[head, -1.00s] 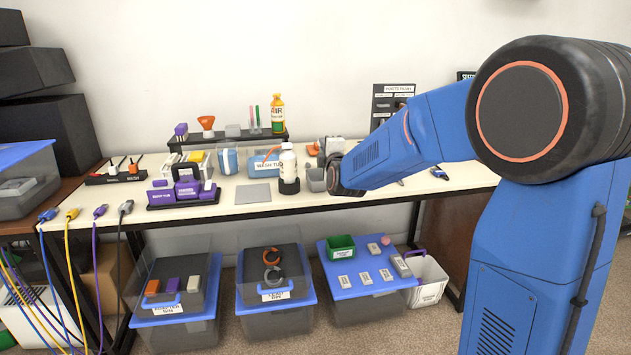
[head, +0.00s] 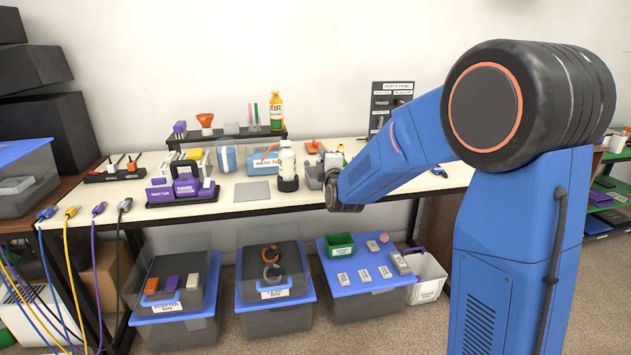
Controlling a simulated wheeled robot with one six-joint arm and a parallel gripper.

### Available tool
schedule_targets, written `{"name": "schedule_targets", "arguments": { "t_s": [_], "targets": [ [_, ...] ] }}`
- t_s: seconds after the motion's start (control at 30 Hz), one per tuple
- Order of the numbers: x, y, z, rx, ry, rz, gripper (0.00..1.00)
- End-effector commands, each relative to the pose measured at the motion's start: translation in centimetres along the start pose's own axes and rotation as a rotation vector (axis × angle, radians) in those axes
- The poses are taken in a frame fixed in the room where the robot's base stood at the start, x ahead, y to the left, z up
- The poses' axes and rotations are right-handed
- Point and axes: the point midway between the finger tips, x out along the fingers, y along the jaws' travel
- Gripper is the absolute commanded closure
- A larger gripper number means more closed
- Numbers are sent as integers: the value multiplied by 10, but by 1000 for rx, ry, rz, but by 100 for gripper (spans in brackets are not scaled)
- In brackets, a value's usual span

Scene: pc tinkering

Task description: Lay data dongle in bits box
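I cannot tell which thing is the data dongle. No label reading bits box is legible; a small green open box (head: 341,245) stands on that right lid, and a grey open container (head: 314,176) is on the bench beside my arm's end. My gripper's fingers are hidden behind my black wrist, which hangs at the bench's front edge.
The pale bench (head: 235,205) holds a white bottle (head: 287,165), a purple tool caddy (head: 182,188), a blue wash tub (head: 264,161) and a raised rack (head: 235,137). A middle bin (head: 275,309) and a white bucket (head: 428,280) stand below. Cables hang at the left.

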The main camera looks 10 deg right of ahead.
Motion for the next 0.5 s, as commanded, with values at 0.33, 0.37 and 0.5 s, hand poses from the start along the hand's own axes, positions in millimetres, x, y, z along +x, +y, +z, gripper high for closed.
{"name": "schedule_targets", "arguments": {
  "t_s": [0.33,0.37,0.5],
  "targets": [
    [-1,0,0,0,0,0,67],
    [-2,0,0,0,0,0,67],
    [-14,1,0,0,0,0,67]
  ]
}}
